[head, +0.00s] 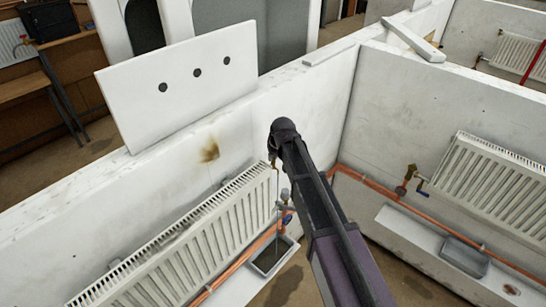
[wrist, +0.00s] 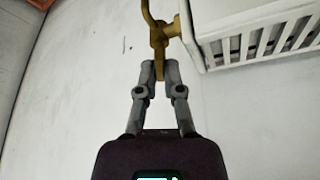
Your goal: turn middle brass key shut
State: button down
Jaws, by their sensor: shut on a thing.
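In the wrist view, the brass key (wrist: 159,68) hangs from a brass fitting (wrist: 172,29) at the corner of a white radiator (wrist: 260,30). My gripper (wrist: 159,70) is shut on the key's lower part, one finger on each side. In the head view, the brass fitting (head: 274,162) shows at the upper right end of the left radiator (head: 190,250), beside the dark end of my arm. The key's grip is hidden there. A thin pale line runs down from the fitting toward a grey tray; I cannot tell if it is water.
The grey tray (head: 273,257) sits on a ledge below the fitting. Copper pipes (head: 380,195) run along the walls. A second radiator (head: 495,180) hangs at the right. A white board (head: 185,85) with three dark dots leans above the left wall.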

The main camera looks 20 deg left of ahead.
jog(key=shift+m, duration=0.5)
jog(key=m+h, duration=0.1)
jog(key=m, duration=0.2)
jog(key=m+t+h, duration=0.1)
jog(key=m, duration=0.2)
jog(key=shift+a, duration=0.1)
jog(key=m+h, duration=0.1)
jog(key=m, duration=0.2)
jog(key=m+h, duration=0.1)
jog(key=m, duration=0.2)
jog(key=shift+h, duration=0.4)
jog(key=c, duration=1.1)
grip_release()
jog(key=shift+o, duration=0.2)
jog(key=shift+n, duration=0.3)
